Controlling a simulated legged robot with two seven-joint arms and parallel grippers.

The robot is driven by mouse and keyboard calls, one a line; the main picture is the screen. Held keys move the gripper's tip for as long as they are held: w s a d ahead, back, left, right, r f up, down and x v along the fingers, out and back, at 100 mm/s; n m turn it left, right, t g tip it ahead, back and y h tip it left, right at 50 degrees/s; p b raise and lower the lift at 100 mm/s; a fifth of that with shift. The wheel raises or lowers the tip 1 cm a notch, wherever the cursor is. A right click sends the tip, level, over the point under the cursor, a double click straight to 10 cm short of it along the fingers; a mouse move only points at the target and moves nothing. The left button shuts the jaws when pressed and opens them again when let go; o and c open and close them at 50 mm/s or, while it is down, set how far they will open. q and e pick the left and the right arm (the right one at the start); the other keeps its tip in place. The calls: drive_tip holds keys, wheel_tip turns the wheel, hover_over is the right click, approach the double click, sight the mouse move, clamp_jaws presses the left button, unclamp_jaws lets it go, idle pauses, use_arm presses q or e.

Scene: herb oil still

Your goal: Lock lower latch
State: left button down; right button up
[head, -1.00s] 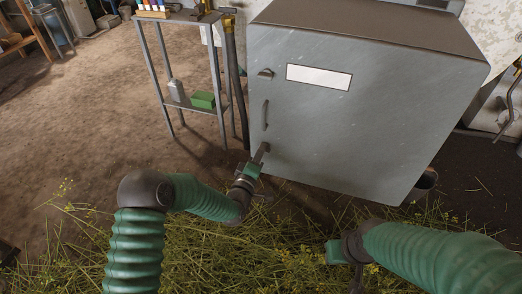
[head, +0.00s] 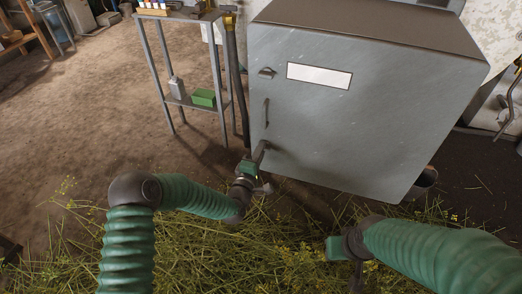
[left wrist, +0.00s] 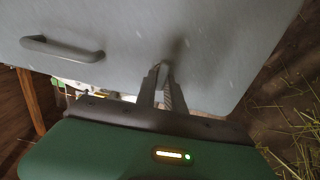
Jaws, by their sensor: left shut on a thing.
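The grey cabinet (head: 350,115) has a closed door with an upper latch (head: 266,73), a bar handle (head: 266,112) and a lower latch (head: 260,152) near its bottom left edge. My left gripper (head: 255,163) is at the lower latch, shut on its lever, which slants down and left. In the left wrist view, my left fingers (left wrist: 163,88) are close together against the door face, with the bar handle (left wrist: 62,48) to the left. The fingers mostly hide the lever there. My right gripper (head: 334,250) is low in front of the cabinet, apart from it; its jaws are not clear.
A metal shelf stand (head: 190,103) with a green box (head: 204,98) stands left of the cabinet. Cut plants (head: 200,255) cover the floor below my arms. A bucket (head: 424,182) stands by the cabinet's lower right. The floor at left is open.

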use_arm(q)
drive_tip(key=shift+a+f, duration=0.15)
drive_tip(key=shift+f, duration=0.1)
drive_tip(key=c, duration=1.5)
unclamp_jaws()
drive_tip(key=shift+o, duration=0.2)
drive_tip(key=shift+r, duration=0.1)
drive_tip(key=p+v, duration=0.5)
drive_tip(key=v, duration=1.1)
drive_tip(key=shift+s, duration=0.4)
drive_tip(key=shift+a, duration=0.1)
